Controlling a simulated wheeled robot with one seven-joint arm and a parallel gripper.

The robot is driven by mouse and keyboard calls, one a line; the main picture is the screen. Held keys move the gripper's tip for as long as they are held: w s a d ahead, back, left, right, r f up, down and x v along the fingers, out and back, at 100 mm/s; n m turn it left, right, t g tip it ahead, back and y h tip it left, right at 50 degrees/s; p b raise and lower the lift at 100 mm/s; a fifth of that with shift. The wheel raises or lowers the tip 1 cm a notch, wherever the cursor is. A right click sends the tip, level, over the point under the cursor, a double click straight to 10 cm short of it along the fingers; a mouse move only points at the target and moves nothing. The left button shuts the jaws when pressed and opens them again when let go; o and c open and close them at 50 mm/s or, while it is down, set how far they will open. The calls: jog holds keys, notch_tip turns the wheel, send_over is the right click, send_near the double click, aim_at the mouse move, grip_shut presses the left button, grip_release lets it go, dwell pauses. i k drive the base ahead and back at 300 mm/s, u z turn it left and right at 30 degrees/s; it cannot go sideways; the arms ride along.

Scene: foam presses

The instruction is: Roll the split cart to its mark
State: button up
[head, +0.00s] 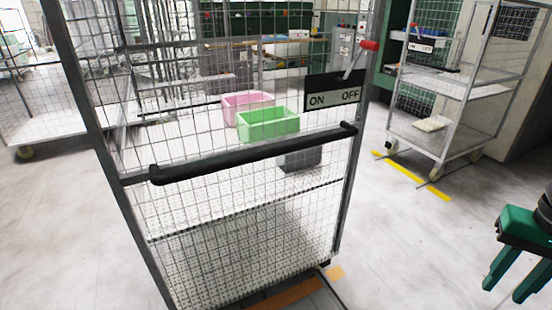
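A large mesh-sided cart (240,225) stands close in front of me, with a black push bar (255,153) across its near side. An ON/OFF plate (335,93) and a red-tipped lever (368,45) are at its upper right. A second cart (457,83) with shelves and a smaller ON/OFF plate stands at the right. I cannot tell which is the split cart. Orange tape (287,296) shows at the near cart's base; yellow tape (404,180) lies beside the second cart. My gripper (503,292), with green fingers apart, is open and empty at lower right, away from both carts.
A green bin (268,124), a pink bin (246,102) and a grey box (300,158) show through the near cart's mesh. Another mesh cart (65,127) stands at far left. Pale floor (400,245) is clear between the near cart and my gripper.

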aim_at(230, 224)
jog(key=k, duration=1)
jog(key=u, duration=0.65)
jog(key=i, duration=1.45)
jog(key=z, duration=0.35)
